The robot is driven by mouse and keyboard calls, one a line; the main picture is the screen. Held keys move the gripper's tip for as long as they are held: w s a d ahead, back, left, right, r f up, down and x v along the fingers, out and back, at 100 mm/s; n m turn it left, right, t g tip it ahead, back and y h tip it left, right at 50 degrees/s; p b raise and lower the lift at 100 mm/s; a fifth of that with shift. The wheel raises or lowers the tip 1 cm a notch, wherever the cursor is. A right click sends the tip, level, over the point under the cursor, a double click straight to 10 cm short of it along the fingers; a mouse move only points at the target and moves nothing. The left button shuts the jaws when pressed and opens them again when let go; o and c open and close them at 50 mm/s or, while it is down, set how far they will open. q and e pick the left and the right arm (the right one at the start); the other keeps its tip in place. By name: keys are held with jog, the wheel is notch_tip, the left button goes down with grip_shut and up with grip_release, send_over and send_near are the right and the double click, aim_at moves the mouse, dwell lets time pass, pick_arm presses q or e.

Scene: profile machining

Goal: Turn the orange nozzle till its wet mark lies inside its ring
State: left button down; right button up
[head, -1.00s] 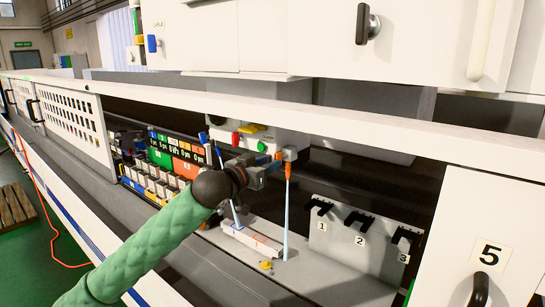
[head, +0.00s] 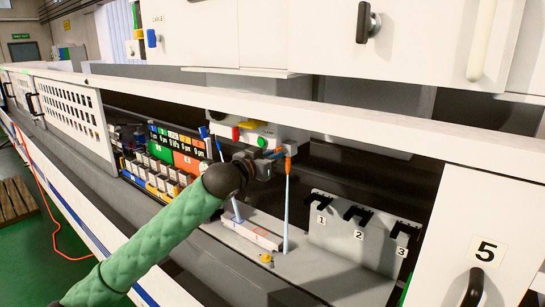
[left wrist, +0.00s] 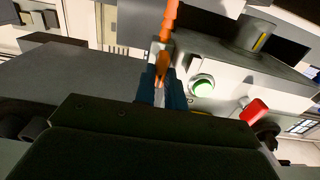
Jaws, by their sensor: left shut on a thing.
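The orange nozzle (head: 290,150) sits under the white control box, with a thin light-blue jet (head: 287,210) running almost straight down. The jet's lower end is right of the orange ring (head: 262,233) on the pale bar (head: 240,234); I cannot make out the wet mark itself. My left gripper (head: 274,157) is shut on the orange nozzle from the left. In the left wrist view, the orange nozzle (left wrist: 169,22) runs up between the blue-grey fingertips (left wrist: 162,84). A blue nozzle (head: 203,132) sends its jet to the blue ring (head: 236,219). My right gripper is out of view.
The control box (head: 292,137) carries a green button (head: 262,142) and a red knob (head: 235,133), close behind the gripper. Black numbered hooks (head: 357,216) stand right. A yellow fitting (head: 266,258) lies before the bar. A white rail (head: 300,115) crosses above.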

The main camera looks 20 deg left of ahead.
pick_arm(q)
jog(key=shift+m, duration=0.8)
jog(key=c, duration=1.5)
grip_release()
jog(key=shift+o, duration=0.2)
jog(key=shift+s, duration=0.1)
